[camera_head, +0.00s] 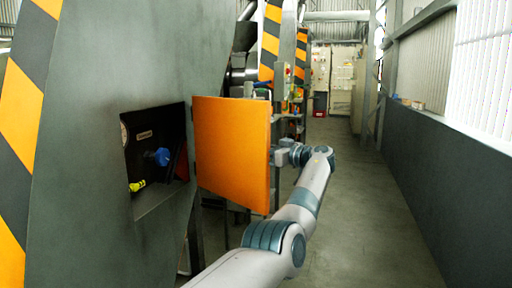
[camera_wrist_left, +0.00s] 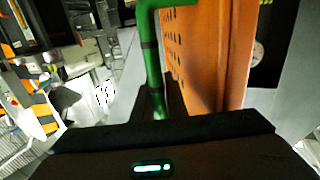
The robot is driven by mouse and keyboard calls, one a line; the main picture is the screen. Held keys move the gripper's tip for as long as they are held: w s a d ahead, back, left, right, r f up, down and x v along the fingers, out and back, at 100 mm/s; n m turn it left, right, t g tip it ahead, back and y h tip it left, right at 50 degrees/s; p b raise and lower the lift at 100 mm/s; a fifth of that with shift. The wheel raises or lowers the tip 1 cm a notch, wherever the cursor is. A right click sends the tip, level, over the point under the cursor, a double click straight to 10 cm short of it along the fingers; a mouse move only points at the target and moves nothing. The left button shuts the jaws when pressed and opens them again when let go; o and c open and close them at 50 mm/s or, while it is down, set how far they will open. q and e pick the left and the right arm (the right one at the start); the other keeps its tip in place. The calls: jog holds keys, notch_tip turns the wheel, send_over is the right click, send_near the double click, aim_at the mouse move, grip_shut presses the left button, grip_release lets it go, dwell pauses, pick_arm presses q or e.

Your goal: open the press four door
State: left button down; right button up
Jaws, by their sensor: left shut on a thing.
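The orange press door (camera_head: 232,150) stands swung out from the grey press, with the dark compartment (camera_head: 157,190) behind it exposed. My left arm reaches around the door's right edge, and my left gripper (camera_head: 280,156) is at that edge, partly hidden behind the door. In the left wrist view the perforated orange door (camera_wrist_left: 210,60) stands close to the gripper, with a green bar-shaped handle (camera_wrist_left: 152,62) beside it. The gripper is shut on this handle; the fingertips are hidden. My right gripper is out of view.
The compartment holds a blue knob (camera_head: 160,156) and a yellow-green fitting (camera_head: 137,186). The grey press body (camera_head: 110,60) fills the left. The floor aisle (camera_head: 345,200) is clear on the right, bounded by a dark low wall (camera_head: 430,170).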

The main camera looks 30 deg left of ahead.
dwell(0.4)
pick_arm(q)
jog(key=c, duration=2)
grip_release()
jog(key=shift+c, duration=0.2)
jog(key=shift+d, duration=0.1)
jog(key=s+d, duration=0.1)
jog(key=d, duration=1.6)
jog(key=shift+s, duration=0.35)
